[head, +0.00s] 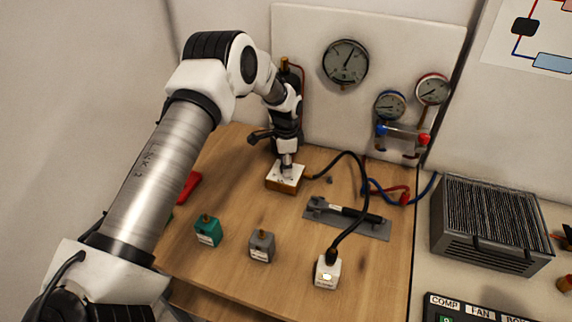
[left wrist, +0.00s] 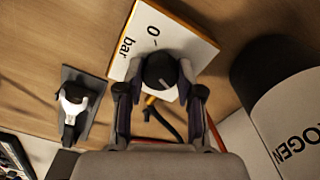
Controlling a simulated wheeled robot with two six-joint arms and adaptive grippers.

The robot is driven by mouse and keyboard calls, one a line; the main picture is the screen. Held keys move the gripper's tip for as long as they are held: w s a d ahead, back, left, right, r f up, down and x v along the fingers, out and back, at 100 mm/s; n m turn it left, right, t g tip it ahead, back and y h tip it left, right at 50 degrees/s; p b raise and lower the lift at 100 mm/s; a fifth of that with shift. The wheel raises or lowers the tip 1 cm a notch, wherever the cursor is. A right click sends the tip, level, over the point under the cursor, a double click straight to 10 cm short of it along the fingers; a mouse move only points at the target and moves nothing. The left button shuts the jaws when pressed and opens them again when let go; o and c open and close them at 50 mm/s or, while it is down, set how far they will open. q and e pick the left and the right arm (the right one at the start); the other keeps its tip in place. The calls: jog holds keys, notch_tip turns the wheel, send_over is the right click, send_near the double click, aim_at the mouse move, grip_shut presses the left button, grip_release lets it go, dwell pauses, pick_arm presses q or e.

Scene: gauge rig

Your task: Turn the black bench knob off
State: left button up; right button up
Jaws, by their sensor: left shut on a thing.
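The black bench knob (left wrist: 159,70) stands on a small box with a white top plate (left wrist: 188,33) printed "0" and "bar". A light pointer line shows on the knob's face. In the head view the box (head: 285,184) sits on the wooden bench, and the knob is largely hidden by my gripper. My left gripper (head: 287,163) comes down on it from above. In the left wrist view its two fingers (left wrist: 160,88) are closed on opposite sides of the knob. My right gripper is in neither view.
Teal (head: 208,231), grey (head: 262,246) and white (head: 327,271) blocks stand on the near bench. A grey plate with a black-handled tool (head: 345,216) lies right of the box. Hoses (head: 400,194) run beside it.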

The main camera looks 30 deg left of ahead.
pick_arm(q)
jog(key=n, duration=0.3)
jog(key=shift+n, duration=0.4)
jog(key=n, duration=0.3)
jog(key=shift+n+p, duration=0.3)
jog(key=shift+p, duration=0.05)
jog(key=n, duration=0.3)
jog(key=shift+n, duration=0.3)
jog(key=n+p, duration=0.1)
jog(key=n, duration=0.3)
jog(key=n+p, duration=0.1)
jog(key=n, duration=0.3)
jog(key=shift+s, duration=0.1)
jog(key=n+p, duration=0.1)
jog(key=n, duration=0.3)
jog(key=shift+n, duration=0.3)
jog(key=n, duration=0.3)
jog(key=shift+n+p, duration=0.3)
jog(key=shift+f+n+p, duration=0.1)
jog(key=shift+n+p, duration=0.25)
jog(key=shift+n, duration=1.35)
